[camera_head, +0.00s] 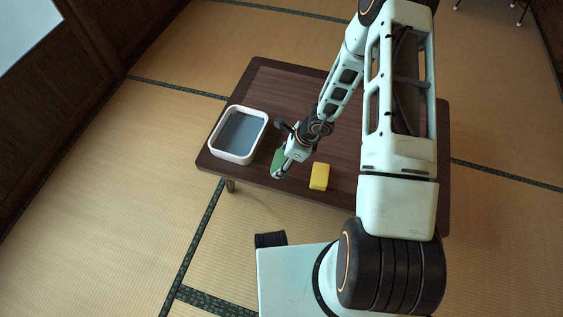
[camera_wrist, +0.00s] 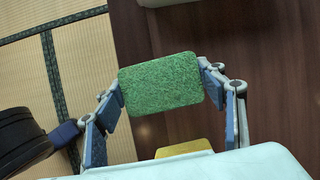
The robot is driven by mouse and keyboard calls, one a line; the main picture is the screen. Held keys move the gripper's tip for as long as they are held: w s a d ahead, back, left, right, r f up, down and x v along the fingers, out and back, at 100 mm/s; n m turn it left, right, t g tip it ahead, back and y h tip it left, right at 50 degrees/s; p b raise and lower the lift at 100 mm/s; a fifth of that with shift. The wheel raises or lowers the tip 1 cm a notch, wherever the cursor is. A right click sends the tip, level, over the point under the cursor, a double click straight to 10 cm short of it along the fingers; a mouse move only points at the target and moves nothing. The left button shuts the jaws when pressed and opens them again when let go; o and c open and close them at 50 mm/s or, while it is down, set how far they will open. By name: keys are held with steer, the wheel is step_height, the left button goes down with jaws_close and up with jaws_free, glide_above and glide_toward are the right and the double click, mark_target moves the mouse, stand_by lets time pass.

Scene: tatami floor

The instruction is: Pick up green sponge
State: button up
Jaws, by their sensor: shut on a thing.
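The green sponge (camera_wrist: 160,83) is a rounded rectangle between the two fingers of my gripper (camera_wrist: 162,88) in the wrist view. The fingers press on its left and right short edges, so the gripper is shut on it. In the head view the sponge (camera_head: 277,160) shows as a small green patch at the tip of my gripper (camera_head: 281,170), over the front left part of the dark table. My arm hides part of it there. I cannot tell whether the sponge touches the table top.
A yellow sponge (camera_head: 319,176) lies on the dark wooden table (camera_head: 268,93), just right of my gripper. A white tray (camera_head: 265,125) with a grey inside stands at the table's left end. The table's front edge is close to my gripper. Tatami floor surrounds the table.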

steer(key=s+r, duration=0.4)
steer(key=shift+s+r, duration=0.1)
steer(key=shift+r, duration=0.25)
steer(key=s+r, duration=0.4)
steer(key=s, duration=0.5)
steer(key=shift+s+a+r+b, duration=0.15)
steer(key=shift+s+b, duration=0.1)
steer(key=shift+b, duration=0.15)
steer(key=shift+o, duration=0.6)
steer(key=c, duration=0.4)
steer(key=shift+w, duration=0.15)
